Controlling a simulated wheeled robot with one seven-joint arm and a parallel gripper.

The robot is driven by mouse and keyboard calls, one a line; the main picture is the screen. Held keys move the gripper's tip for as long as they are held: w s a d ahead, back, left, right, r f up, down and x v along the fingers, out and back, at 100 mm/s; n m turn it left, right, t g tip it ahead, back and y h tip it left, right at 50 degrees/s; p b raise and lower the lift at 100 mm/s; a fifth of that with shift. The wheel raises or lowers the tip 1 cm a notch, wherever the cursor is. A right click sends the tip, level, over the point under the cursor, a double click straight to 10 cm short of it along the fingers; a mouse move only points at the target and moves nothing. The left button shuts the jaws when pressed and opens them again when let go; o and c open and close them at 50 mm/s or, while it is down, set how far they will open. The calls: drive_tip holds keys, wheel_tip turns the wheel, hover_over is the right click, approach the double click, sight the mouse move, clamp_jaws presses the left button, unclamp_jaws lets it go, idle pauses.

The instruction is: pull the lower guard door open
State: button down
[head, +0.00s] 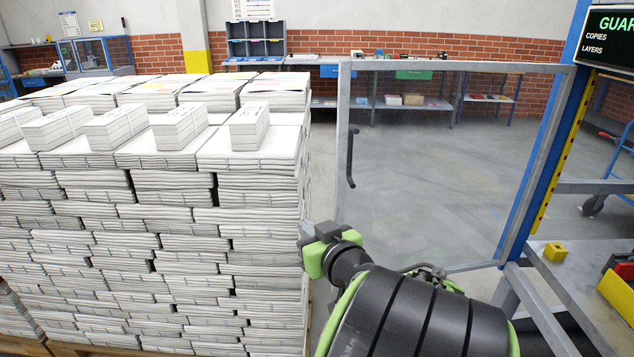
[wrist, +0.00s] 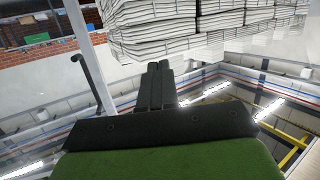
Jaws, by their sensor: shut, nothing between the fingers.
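The guard door (head: 450,67) is a clear panel in a grey metal frame. It spans from the blue post to its free left edge beside the paper stack. Its black bar handle (head: 351,158) stands upright near that edge. My gripper (head: 306,232) is below and left of the handle, apart from it, close to the stack. In the wrist view its dark fingers (wrist: 158,84) are together with nothing between them. There the handle (wrist: 90,82) is left of the fingers, alongside the pale door frame (wrist: 84,35). My arm hides the door's lower left part.
Tall stacks of bundled newspapers (head: 250,190) stand close left of my gripper. The blue post (head: 545,140) carries a display (head: 612,40). A metal table (head: 590,290) with a yellow block (head: 555,252) is at right. Open floor (head: 430,170) lies behind the door.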

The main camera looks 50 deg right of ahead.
drive_tip(key=s+d+r+m+h, duration=0.2)
drive_tip(key=s+d+m+h, duration=0.2)
drive_tip(key=s+d+h, duration=0.4)
drive_tip(key=y+p, duration=0.2)
drive_tip(key=p, duration=0.8)
approach(347, 175)
drive_tip(key=x, duration=0.6)
drive_tip(key=shift+r, duration=0.3)
drive_tip(key=shift+w+d+f, duration=0.15)
drive_tip(key=shift+w+d, duration=0.15)
drive_tip(key=shift+w, duration=0.05)
